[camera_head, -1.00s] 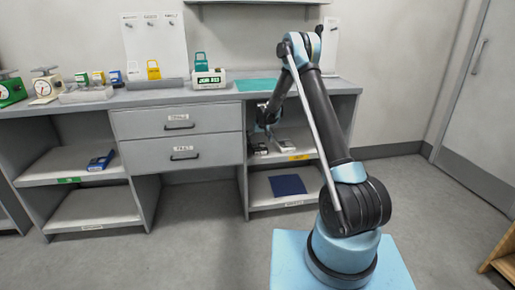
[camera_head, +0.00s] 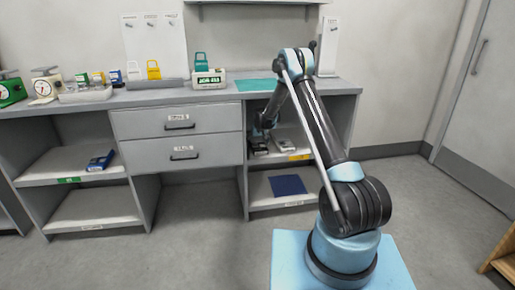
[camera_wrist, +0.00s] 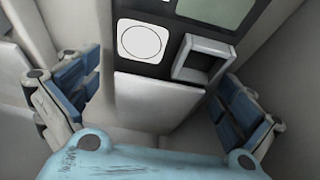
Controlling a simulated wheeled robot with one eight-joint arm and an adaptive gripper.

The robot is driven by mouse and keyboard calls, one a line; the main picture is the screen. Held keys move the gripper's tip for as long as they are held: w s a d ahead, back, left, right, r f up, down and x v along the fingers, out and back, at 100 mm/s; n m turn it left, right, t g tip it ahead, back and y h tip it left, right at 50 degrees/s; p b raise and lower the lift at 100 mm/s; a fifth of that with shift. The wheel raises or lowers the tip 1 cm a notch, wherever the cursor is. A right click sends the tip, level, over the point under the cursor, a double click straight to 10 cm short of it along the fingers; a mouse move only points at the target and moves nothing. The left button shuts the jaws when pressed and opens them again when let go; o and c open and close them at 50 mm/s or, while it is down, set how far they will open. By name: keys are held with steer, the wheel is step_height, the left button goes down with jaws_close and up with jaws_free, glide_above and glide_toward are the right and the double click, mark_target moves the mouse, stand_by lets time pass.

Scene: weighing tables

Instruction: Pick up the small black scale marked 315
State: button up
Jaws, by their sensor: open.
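In the wrist view a small device with a black face (camera_wrist: 160,66) lies ahead of my gripper (camera_wrist: 155,98). Its face carries a round white disc, a grey-green panel and a raised grey square frame; no number is legible. My gripper is open, its blue-padded fingers on the left and right of a pale block below that face. I cannot tell whether they touch it. In the head view my gripper (camera_head: 262,134) is inside the upper right shelf bay, just over a small dark-and-grey item (camera_head: 259,149). Another small item (camera_head: 284,145) lies to its right. My arm partly hides this bay.
The counter (camera_head: 215,95) above the bay and the drawer cabinet (camera_head: 180,122) to its left bound the space. A dark blue mat (camera_head: 288,185) lies on the lower shelf. A white scale with a green display (camera_head: 209,79) and a teal mat (camera_head: 256,85) lie on the counter.

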steer(key=c, duration=1.4)
steer(key=shift+o, duration=0.2)
